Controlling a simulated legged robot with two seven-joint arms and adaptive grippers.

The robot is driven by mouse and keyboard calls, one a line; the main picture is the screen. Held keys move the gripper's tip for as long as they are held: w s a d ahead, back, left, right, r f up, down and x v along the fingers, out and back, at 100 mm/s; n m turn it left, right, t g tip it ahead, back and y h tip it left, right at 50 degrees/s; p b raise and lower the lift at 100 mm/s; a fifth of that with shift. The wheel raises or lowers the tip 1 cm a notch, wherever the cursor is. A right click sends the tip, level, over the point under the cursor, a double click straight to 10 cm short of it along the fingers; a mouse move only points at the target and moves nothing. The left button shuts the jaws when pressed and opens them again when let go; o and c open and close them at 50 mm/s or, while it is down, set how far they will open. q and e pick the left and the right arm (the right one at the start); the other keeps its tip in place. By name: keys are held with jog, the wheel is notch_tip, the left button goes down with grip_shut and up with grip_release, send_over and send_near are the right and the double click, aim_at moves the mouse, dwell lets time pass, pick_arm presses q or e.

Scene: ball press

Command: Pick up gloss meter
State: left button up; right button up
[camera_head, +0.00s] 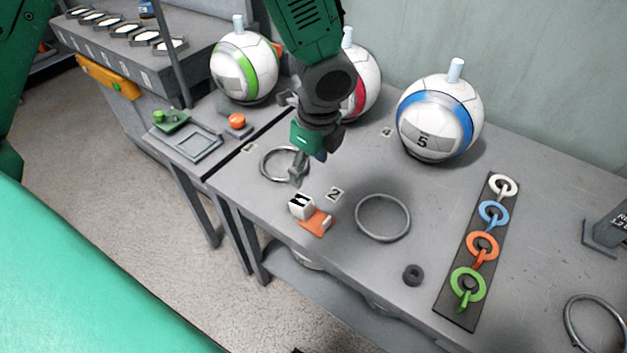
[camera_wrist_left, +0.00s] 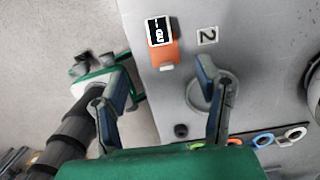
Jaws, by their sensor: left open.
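The gloss meter (camera_head: 310,213) is a small block, white and black on one end and orange on the other. It lies near the front edge of the grey table in the head view. It also shows at the top of the left wrist view (camera_wrist_left: 162,42), with a display on its dark end. My left gripper (camera_head: 300,168) is above the table, just behind the gloss meter in the head view. In the left wrist view its fingers (camera_wrist_left: 162,78) are spread, with nothing between them. The gripper does not touch the meter.
A tag marked 2 (camera_head: 334,194) lies beside the meter. Metal rings (camera_head: 383,218) lie around it. Balls stand behind, one with a blue band (camera_head: 440,115).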

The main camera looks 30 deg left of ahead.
aim_at(302, 200)
pick_arm(q)
jog(key=f+b, duration=0.1)
jog(key=f, duration=0.3)
jog(key=a+f, duration=0.1)
jog(key=f, duration=0.4)
jog(key=a+f+b, duration=0.1)
jog(key=f, duration=0.3)
jog(key=shift+w+a+f+b, duration=0.15)
jog(key=shift+b, duration=0.15)
grip_shut()
